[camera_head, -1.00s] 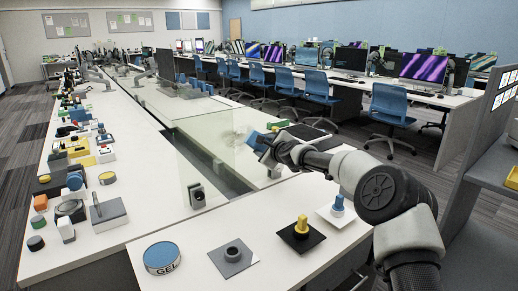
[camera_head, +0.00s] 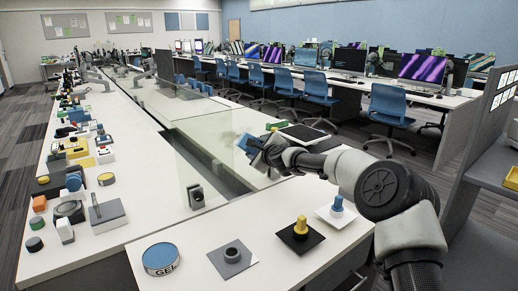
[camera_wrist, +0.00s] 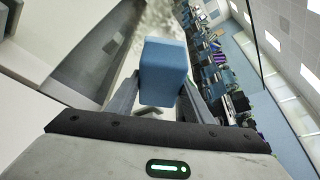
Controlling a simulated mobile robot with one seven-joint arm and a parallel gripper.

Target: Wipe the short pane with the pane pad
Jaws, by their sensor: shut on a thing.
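My gripper (camera_head: 254,146) is shut on the pane pad, a blue block. The pad (camera_wrist: 163,72) sits between the two fingers in the wrist view. In the head view the pad (camera_head: 242,141) shows at the right part of the clear short pane (camera_head: 208,150), which stands upright on the white table. A grey, speckled smudge (camera_wrist: 157,18) shows beyond the pad in the wrist view. I cannot tell whether the pad touches the glass.
A dark clamp (camera_head: 196,196) stands at the pane's near left foot. A GEL tin (camera_head: 161,259), a grey holder (camera_head: 233,256), a yellow knob (camera_head: 300,227) and a blue knob (camera_head: 337,204) stand on the near table. A black tablet (camera_head: 302,133) lies behind my arm.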

